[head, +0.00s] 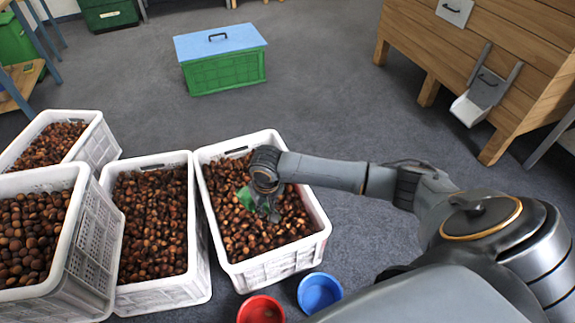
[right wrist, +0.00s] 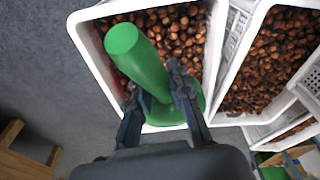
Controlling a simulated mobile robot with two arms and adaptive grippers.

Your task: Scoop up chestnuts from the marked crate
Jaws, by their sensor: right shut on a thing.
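A white crate (head: 325,228) full of brown chestnuts (head: 228,185) stands at the middle of the head view. I cannot make out a clear mark on it. My right gripper (head: 265,203) is over this crate, pointing down. It is shut on a green scoop (head: 246,198), which also shows in the right wrist view (right wrist: 136,60). My left gripper is out of view.
Several more white crates of chestnuts (head: 205,275) stand close on the left. A red bowl (head: 260,310) and a blue bowl (head: 320,292) are on the floor in front. A green box with blue lid (head: 222,72) stands behind. A wooden cabinet (head: 490,45) is at right.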

